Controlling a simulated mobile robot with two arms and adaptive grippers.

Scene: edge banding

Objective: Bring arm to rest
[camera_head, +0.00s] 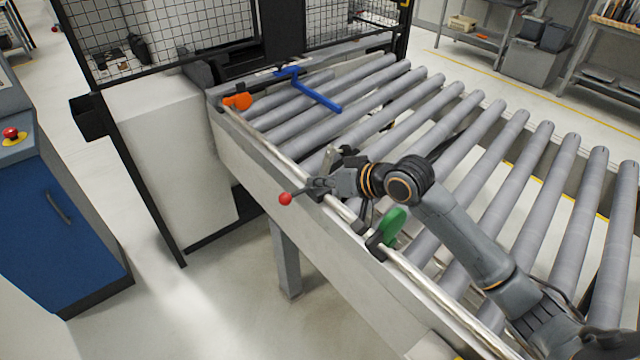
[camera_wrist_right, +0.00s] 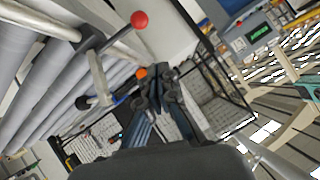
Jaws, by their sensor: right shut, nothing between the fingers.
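My right arm reaches in from the lower right of the head view, over the roller conveyor. My right gripper (camera_head: 325,184) is near the conveyor's front rail, close to a lever with a red ball knob (camera_head: 285,198). In the right wrist view my right gripper (camera_wrist_right: 158,82) is shut with nothing between its fingers. The red knob (camera_wrist_right: 139,19) shows above it there, apart from the fingers. My left gripper is not in view.
The roller conveyor (camera_head: 470,150) fills the right of the head view. A green handle (camera_head: 393,225) and an orange part (camera_head: 237,101) stand along its front rail. A blue bar (camera_head: 316,95) lies over the far rollers. A blue cabinet (camera_head: 60,220) stands left; floor between is clear.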

